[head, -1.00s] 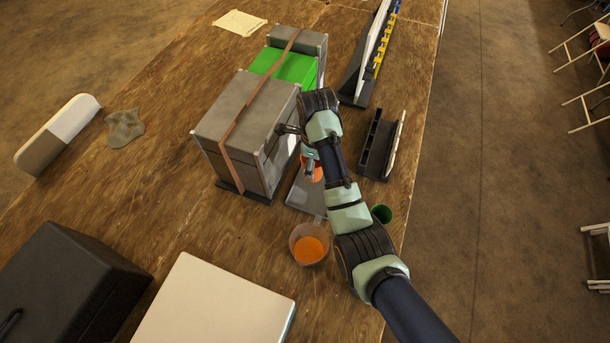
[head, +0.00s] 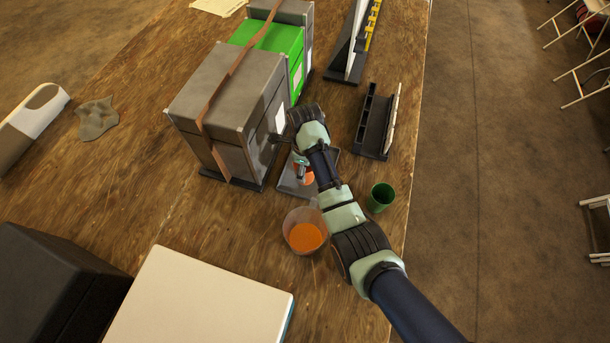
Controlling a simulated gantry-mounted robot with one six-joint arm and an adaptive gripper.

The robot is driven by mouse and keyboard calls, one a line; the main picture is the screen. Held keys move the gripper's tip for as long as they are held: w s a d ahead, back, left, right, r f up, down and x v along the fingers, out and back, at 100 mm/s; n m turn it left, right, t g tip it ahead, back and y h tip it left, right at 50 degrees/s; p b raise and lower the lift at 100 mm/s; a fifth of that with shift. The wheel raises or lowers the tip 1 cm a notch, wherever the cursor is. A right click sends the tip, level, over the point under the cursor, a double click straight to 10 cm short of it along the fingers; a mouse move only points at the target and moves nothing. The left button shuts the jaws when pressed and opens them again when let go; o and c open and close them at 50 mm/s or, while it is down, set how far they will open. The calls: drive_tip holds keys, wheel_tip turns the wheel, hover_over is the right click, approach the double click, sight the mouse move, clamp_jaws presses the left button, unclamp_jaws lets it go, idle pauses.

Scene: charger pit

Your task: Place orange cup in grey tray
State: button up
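The orange cup (head: 307,179) is small and partly hidden behind my gripper and forearm. My gripper (head: 301,167) points down at it, with its fingers at the cup's rim; the fingers look shut on the cup, though their tips are small and partly hidden. The grey tray (head: 289,186) lies flat on the table beside the grey box. The cup appears over the tray; I cannot tell whether it touches the tray floor. My arm covers the tray's right part.
A clear cup with orange contents (head: 305,237) stands just in front of the tray. A green cup (head: 380,197) is right of my arm. A tall strapped grey box (head: 228,100) stands at the left, a black holder (head: 374,128) at the right.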

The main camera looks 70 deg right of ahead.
wheel_tip(320, 180, down, 4)
drive_tip(key=shift+f+b, duration=0.25)
drive_tip(key=shift+b, duration=0.5)
drive_tip(key=shift+r, duration=0.1)
drive_tip(key=o, duration=1.2)
drive_tip(key=shift+o, duration=0.2)
wheel_tip(320, 180, up, 12)
drive_tip(key=p, duration=0.4)
